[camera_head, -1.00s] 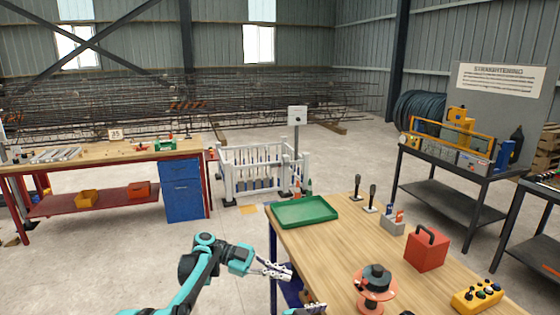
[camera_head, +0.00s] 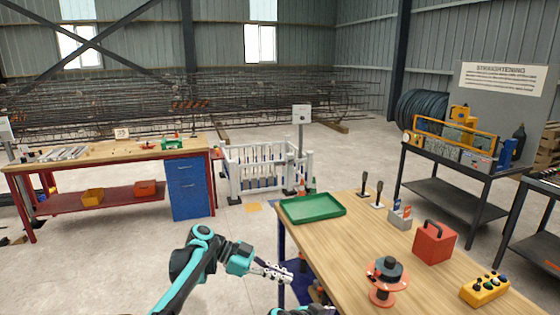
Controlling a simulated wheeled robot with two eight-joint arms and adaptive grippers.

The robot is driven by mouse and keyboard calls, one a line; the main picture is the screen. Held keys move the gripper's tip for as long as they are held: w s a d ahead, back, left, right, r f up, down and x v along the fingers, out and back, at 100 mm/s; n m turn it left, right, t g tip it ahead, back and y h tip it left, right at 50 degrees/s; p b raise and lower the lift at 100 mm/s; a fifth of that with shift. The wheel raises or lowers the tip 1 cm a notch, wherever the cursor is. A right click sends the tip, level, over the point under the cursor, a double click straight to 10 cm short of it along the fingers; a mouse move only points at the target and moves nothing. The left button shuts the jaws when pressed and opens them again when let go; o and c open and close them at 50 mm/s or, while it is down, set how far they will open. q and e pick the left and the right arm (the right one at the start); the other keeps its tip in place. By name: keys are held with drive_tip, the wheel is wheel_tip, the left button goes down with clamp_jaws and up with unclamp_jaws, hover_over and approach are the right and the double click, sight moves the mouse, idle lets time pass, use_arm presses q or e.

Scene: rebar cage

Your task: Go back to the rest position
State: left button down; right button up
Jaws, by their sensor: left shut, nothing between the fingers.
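My left gripper (camera_head: 274,273) is shut and empty at the lower middle of the head view. It hangs over the floor, beside the left edge of the wooden table (camera_head: 340,236). My teal and black left arm comes in from the bottom left. At the bottom edge, a small teal part of my other arm shows. The right gripper's fingers cannot be made out there.
On the table stand a green tray (camera_head: 312,208), a red box (camera_head: 434,243), a spool (camera_head: 386,277) and a yellow control box (camera_head: 485,288). A white fenced rack (camera_head: 262,170) and a red workbench (camera_head: 105,155) stand behind.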

use_arm(q)
drive_tip(key=s+a+f+n+t+y, duration=0.2)
drive_tip(key=s+a+n, duration=0.4)
drive_tip(key=s, duration=0.3)
drive_tip(key=s+a+f+n+t+y, duration=0.3)
drive_tip(key=s+a+n+y, duration=0.3)
drive_tip(key=s, duration=0.3)
drive_tip(key=s+a+f+n+t+y, duration=0.2)
drive_tip(key=s+a+n+y, duration=0.3)
drive_tip(key=s+n, duration=0.3)
drive_tip(key=shift+s+a+f+t, duration=0.25)
drive_tip(key=shift+s+a+t, duration=0.2)
drive_tip(key=shift+a+t, duration=0.3)
use_arm(e)
drive_tip(key=s+d+r+n+y, duration=0.1)
drive_tip(key=s+n+y, duration=0.3)
drive_tip(key=s, duration=0.6)
drive_tip(key=s+r+n+y, duration=0.2)
drive_tip(key=s+n+y, duration=0.3)
drive_tip(key=s, duration=0.6)
drive_tip(key=shift+s+d+r+t+y, duration=0.15)
drive_tip(key=shift+s+d+t+y, duration=0.05)
drive_tip(key=shift+d+t+y, duration=0.15)
